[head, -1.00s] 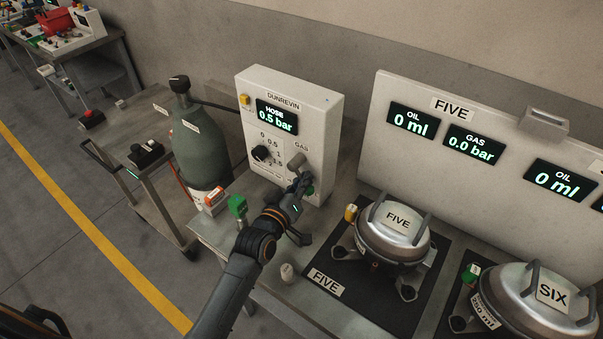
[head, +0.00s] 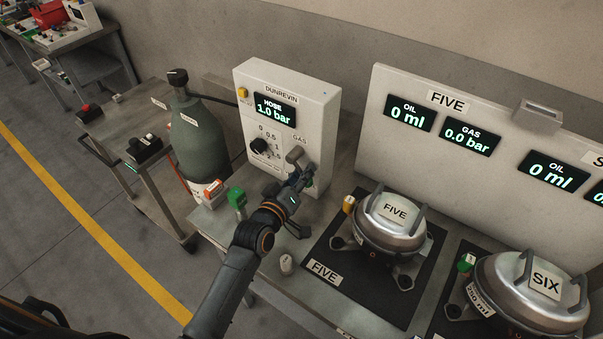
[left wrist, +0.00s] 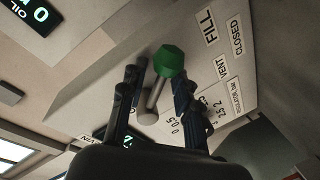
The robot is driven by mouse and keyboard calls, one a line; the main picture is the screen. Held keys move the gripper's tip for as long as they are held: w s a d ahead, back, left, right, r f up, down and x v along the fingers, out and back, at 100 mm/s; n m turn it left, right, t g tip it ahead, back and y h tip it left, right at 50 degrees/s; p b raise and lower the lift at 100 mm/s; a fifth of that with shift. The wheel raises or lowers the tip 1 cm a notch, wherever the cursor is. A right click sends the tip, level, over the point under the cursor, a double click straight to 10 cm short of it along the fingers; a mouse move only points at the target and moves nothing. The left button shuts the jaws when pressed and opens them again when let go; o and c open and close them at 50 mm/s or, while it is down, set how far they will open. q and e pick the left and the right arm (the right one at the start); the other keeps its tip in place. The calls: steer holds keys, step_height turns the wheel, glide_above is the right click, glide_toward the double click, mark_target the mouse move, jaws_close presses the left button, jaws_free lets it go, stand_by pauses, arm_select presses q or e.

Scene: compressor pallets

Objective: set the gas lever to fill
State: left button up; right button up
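The gas lever has a green knob (left wrist: 170,61) on a grey shaft; its grey hub (head: 296,155) shows under the GAS label on the white Dunrevin panel (head: 318,110). In the left wrist view the labels FILL (left wrist: 208,26), CLOSED (left wrist: 236,37) and VENT (left wrist: 222,67) are beside the knob. My left gripper (head: 300,180) is at the panel front. In the left wrist view its fingers (left wrist: 158,85) stand apart on both sides of the lever, with visible gaps beside the shaft. In the head view the gripper hides most of the lever. The hose display (head: 275,110) reads 1.0 bar.
A regulator knob (head: 261,147) is left of the lever. A grey-green gas cylinder (head: 197,140) and a green-topped fitting (head: 237,198) are left of my arm. The FIVE compressor (head: 390,225) sits on a black mat close to the right.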

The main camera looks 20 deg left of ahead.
arm_select(q)
steer(key=v, duration=1.2)
steer(key=shift+f, duration=0.15)
